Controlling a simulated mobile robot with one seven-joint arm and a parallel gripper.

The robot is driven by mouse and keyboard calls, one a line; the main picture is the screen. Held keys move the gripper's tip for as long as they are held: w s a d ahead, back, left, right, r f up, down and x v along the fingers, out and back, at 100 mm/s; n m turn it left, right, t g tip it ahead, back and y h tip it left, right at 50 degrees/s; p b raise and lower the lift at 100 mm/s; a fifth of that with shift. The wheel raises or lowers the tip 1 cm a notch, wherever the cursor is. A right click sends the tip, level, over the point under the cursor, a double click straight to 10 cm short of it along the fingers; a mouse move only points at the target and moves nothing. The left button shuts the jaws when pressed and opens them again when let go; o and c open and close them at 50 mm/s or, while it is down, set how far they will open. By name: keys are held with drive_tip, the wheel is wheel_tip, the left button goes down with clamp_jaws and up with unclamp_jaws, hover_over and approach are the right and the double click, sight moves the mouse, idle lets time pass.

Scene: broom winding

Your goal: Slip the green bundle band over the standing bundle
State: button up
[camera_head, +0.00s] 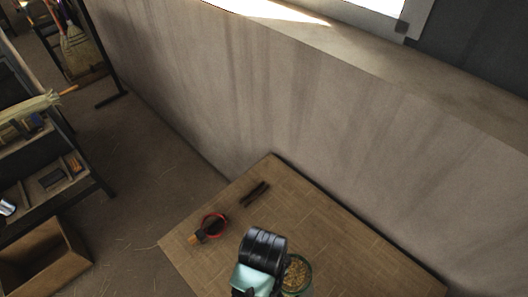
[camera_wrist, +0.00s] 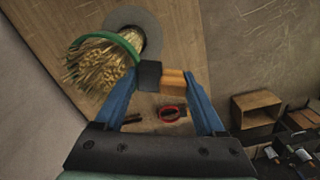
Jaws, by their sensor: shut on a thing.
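The standing bundle (camera_wrist: 100,65) is a tuft of yellow straw rising from a grey disc (camera_wrist: 150,29) on the table. In the head view the bundle (camera_head: 296,272) is partly hidden by my wrist. The green band (camera_wrist: 122,40) curves along the bundle's outer side in the wrist view, with straw inside its arc; part of the loop is hidden. In the head view the green band (camera_head: 309,278) edges the straw. It appears to encircle the bundle; its height is unclear. My gripper (camera_wrist: 162,78) is shut on the band's black-and-wooden grip, beside the bundle.
A red ring (camera_head: 204,219) with a wooden grip lies on the table (camera_head: 330,235), near dark strips (camera_head: 254,193). A concrete wall (camera_head: 270,90) borders the table. An open wooden box (camera_head: 45,258) and a shelf stand left. The table's right side is clear.

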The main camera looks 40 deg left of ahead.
drive_tip(key=shift+f+b, duration=0.4)
drive_tip(key=shift+f, duration=0.5)
drive_tip(key=shift+s+d+f+b, duration=0.1)
drive_tip(key=shift+s+f+b, duration=0.25)
drive_tip(key=shift+f, duration=0.15)
drive_tip(key=shift+s+f+b, duration=0.25)
drive_tip(key=shift+f+b, duration=0.05)
drive_tip(key=shift+f, duration=0.15)
drive_tip(key=f, duration=0.1)
drive_tip(key=w+f+b, duration=0.1)
drive_tip(key=shift+w+f, duration=0.2)
drive_tip(key=shift+f, duration=0.1)
clamp_jaws()
wheel_tip(320, 180, down, 4)
drive_tip(key=b, duration=0.2)
drive_tip(key=shift+f+b, duration=0.15)
drive_tip(key=shift+b, duration=0.25)
drive_tip(key=shift+s+f+b, duration=0.15)
drive_tip(key=shift+f+b, duration=0.25)
drive_tip(key=shift+f, duration=0.15)
drive_tip(key=shift+f+b, duration=1.3)
drive_tip(key=shift+f, duration=1.05)
